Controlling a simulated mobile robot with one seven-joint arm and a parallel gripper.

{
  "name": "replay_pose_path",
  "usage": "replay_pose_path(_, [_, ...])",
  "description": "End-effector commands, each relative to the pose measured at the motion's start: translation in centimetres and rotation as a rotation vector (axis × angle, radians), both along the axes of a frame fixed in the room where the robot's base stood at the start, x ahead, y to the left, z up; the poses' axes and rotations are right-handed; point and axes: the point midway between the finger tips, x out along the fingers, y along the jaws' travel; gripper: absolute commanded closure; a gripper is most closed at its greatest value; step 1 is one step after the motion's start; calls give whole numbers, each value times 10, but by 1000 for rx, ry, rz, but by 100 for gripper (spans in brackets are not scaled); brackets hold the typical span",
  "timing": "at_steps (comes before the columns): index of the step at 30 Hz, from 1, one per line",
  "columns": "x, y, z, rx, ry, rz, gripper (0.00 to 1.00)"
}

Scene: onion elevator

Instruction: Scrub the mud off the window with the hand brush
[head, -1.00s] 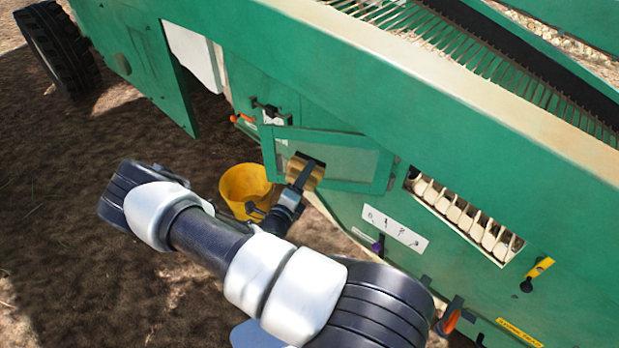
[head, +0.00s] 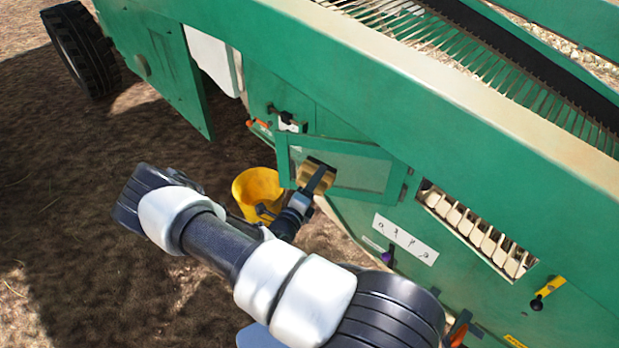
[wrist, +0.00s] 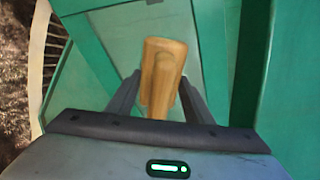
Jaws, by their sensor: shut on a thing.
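The window (head: 365,172) is a greyish pane in a green frame on the side of the green machine. In the wrist view the pane (wrist: 208,50) fills the area behind the brush and looks dull green; I cannot make out clear mud patches. My gripper (head: 305,199) is shut on the hand brush (head: 312,174), which has a tan wooden back. The brush (wrist: 162,75) shows between my two fingers in the wrist view. It is at the left part of the window; its bristles are hidden, and I cannot tell whether they touch the pane.
A yellow bucket (head: 258,187) stands on the soil left of my gripper. A black latch (head: 287,118) and an orange handle (head: 258,124) are left of the window. A slotted opening (head: 475,230) and a yellow lever (head: 548,290) are to its right.

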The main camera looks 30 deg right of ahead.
Motion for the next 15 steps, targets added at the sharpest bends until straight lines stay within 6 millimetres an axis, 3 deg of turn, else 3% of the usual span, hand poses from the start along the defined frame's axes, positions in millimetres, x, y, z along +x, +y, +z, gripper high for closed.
replay_pose_path(8, [-9,-16,4,-7,-5,-10,81])
replay_pose_path(9, [-11,-17,4,-8,-4,-11,85])
replay_pose_path(15, [-24,-29,6,-9,-2,-12,86])
